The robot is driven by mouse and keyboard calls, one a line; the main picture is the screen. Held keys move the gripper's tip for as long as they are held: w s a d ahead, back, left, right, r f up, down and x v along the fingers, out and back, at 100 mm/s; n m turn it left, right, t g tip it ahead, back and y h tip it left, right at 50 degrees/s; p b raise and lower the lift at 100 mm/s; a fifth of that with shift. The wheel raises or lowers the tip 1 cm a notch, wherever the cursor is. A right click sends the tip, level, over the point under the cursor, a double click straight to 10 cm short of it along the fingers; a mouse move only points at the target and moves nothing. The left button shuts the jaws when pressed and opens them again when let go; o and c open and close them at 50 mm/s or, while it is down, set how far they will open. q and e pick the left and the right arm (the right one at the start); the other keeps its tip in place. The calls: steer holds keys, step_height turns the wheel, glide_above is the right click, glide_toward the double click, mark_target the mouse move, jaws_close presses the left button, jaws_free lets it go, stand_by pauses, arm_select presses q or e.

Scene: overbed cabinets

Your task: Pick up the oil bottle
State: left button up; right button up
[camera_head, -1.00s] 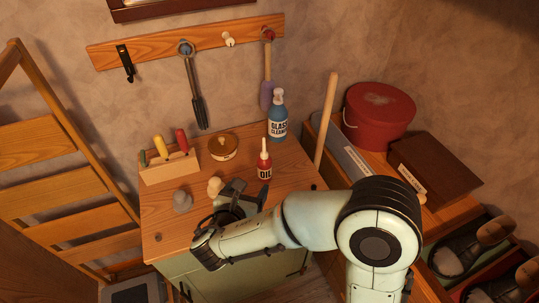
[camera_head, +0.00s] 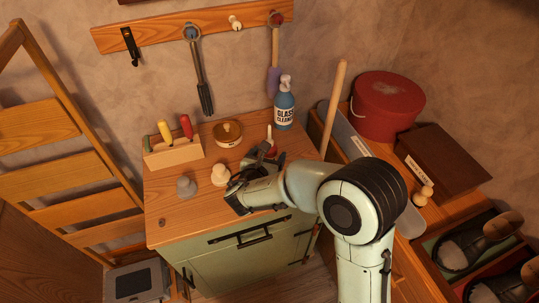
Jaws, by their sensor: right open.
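The oil bottle (camera_head: 271,149) stands on the wooden cabinet top (camera_head: 168,222), below and left of the glass cleaner bottle. Its pale nozzle and a bit of its red body show in the head view; the rest, label included, is hidden behind my right gripper (camera_head: 257,158). My right gripper is open, with its dark fingers pointing at the bottle. They overlap the bottle in the picture, and I cannot tell whether they touch it. My left gripper is not in view.
A blue glass cleaner bottle (camera_head: 284,108) stands just behind. A round lidded tin (camera_head: 228,134), a tool block (camera_head: 173,152) and two small knobs, one grey (camera_head: 186,187) and one cream (camera_head: 220,175), are to the left. A wooden stick (camera_head: 335,108) rises at the right.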

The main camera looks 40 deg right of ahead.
steer(key=shift+x, duration=1.05)
steer(key=c, duration=1.4)
steer(key=shift+a, duration=0.1)
steer(key=shift+r, duration=0.1)
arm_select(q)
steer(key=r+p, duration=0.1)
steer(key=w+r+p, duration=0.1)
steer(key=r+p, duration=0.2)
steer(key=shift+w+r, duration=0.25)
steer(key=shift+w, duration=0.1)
arm_select(e)
step_height(320, 180, up, 20)
steer(key=shift+f, duration=0.1)
